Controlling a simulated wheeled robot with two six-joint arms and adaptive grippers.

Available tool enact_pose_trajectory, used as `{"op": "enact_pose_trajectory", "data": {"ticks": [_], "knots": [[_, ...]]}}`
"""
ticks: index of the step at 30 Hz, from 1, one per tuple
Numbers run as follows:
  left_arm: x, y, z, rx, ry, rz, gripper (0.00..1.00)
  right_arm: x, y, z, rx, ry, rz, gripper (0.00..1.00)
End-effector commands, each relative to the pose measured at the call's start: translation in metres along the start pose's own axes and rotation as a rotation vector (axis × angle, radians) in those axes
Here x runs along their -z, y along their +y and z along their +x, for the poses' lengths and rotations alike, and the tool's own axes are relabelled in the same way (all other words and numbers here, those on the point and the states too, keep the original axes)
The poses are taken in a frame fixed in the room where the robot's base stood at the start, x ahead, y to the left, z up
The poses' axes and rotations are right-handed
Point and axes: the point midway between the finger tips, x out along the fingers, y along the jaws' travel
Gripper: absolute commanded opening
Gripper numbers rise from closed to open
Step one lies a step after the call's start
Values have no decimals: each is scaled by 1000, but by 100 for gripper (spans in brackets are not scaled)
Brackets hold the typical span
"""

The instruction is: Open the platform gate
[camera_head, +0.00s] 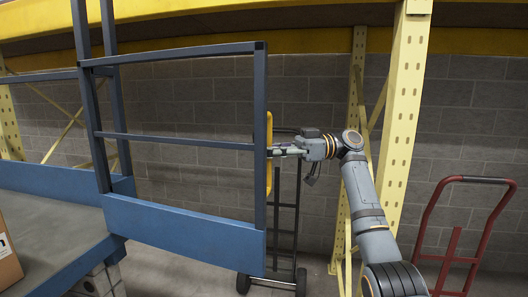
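The blue platform gate (180,137) is a railed frame with a solid kick panel at its bottom. Its left side is at the blue post of the platform (60,235), and it stands out to the right, away from the platform deck. A yellow handle (269,150) is upright on the gate's right edge. My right gripper (273,152) reaches in from the right, with its fingertips at the middle of the handle. The fingers look close together, but the gate's edge and the handle hide whether they are closed around it. My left gripper is not in view.
A yellow rack upright (405,125) stands close behind my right arm. A dark hand truck (287,205) stands behind the gate's right edge, and a red one (463,235) is at the far right. A cardboard box (8,250) is at the left edge.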

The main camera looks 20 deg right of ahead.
Motion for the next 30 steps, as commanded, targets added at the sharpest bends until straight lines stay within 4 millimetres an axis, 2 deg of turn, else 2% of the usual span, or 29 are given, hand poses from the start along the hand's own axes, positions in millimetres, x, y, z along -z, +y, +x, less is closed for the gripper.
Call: {"op": "enact_pose_trajectory", "data": {"ticks": [1,2,7,15,19,30], "knots": [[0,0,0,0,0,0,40,-1,0,-1,0,-3,2,0],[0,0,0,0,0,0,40,-1,0,-1,0,-3,2,14],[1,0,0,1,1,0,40,0,0,-1,0,-1,0,37],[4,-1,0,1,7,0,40,1,0,0,0,0,-1,37],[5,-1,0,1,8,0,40,1,0,-11,-2,-1,-1,37],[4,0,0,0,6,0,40,1,0,-98,-3,2,0,37]]}}
